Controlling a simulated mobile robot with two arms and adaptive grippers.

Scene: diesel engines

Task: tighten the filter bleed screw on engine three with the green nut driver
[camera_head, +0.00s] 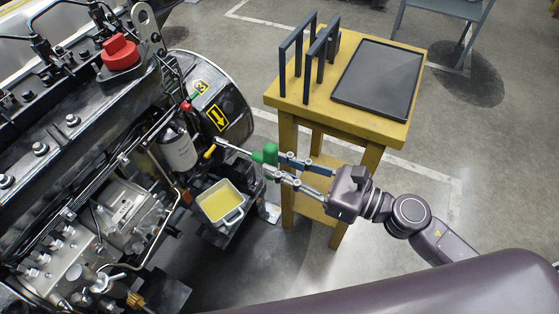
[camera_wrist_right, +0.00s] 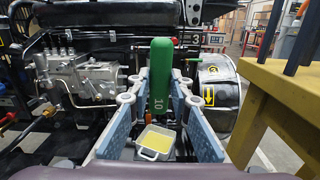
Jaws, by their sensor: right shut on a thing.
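My right gripper (camera_head: 273,163) is shut on the green nut driver (camera_head: 268,153), holding it by its handle. Its thin metal shaft points left toward the engine (camera_head: 85,150), and the tip ends a little right of the white filter (camera_head: 178,150). I cannot tell whether the tip touches anything. In the right wrist view, the green handle (camera_wrist_right: 161,75), marked 10, stands between the fingers, and the shaft is hidden behind it. The engine bears a number 3 label (camera_head: 201,87). I cannot make out the bleed screw for certain. My left gripper is not in view.
A square pan (camera_head: 236,216) of yellow liquid sits below the filter, under the driver. A yellow table (camera_head: 400,133) with a dark rack (camera_head: 296,62) and a black tray (camera_head: 378,78) stands behind my right gripper. A red cap (camera_head: 120,52) tops the engine.

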